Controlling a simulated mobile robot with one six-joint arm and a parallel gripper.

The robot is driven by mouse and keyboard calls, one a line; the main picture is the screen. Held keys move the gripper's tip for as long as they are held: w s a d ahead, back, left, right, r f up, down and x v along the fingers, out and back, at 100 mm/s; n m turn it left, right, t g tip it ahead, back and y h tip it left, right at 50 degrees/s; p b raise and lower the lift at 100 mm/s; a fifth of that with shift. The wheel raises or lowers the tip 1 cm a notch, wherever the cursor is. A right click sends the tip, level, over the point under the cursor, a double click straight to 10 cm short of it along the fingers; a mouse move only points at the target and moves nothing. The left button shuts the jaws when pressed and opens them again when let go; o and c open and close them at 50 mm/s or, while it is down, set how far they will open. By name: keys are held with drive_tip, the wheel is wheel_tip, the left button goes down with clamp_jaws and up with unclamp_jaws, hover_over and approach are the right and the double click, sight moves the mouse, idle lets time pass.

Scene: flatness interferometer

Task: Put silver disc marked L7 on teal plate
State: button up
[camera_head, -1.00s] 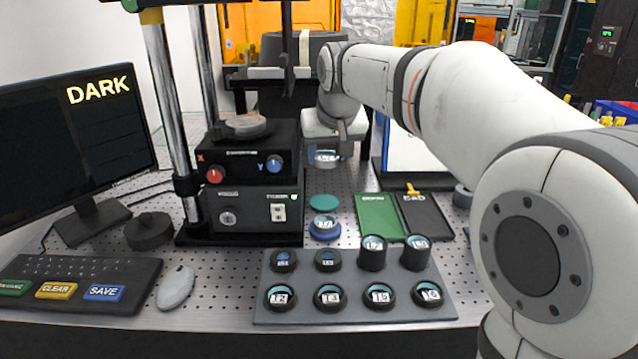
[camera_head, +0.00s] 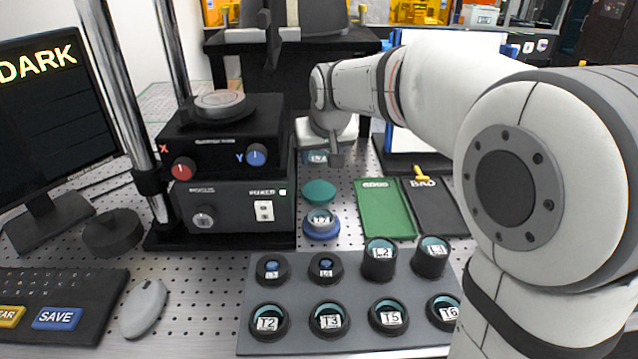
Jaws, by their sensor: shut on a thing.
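A grey rack (camera_head: 345,290) with several labelled discs in black holders stands in front. Green GOOD (camera_head: 385,222) and black BAD (camera_head: 436,205) mats lie at right. The black unit with knobs (camera_head: 225,205) and a metal post (camera_head: 122,90) stand at left.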

sight(318, 188)
drive_tip(key=shift+f+b, duration=0.4)
drive_tip(key=shift+f, duration=3.15)
drive_tip(key=shift+f, duration=0.15)
drive_tip(key=o, duration=1)
drive_tip(key=shift+s+r, duration=0.1)
drive_tip(key=shift+r, duration=0.3)
drive_tip(key=p+v, duration=0.1)
drive_tip(key=v, duration=1)
drive_tip(key=shift+s+r, duration=0.2)
drive_tip(key=shift+s, duration=0.05)
drive_tip(key=shift+d, duration=0.1)
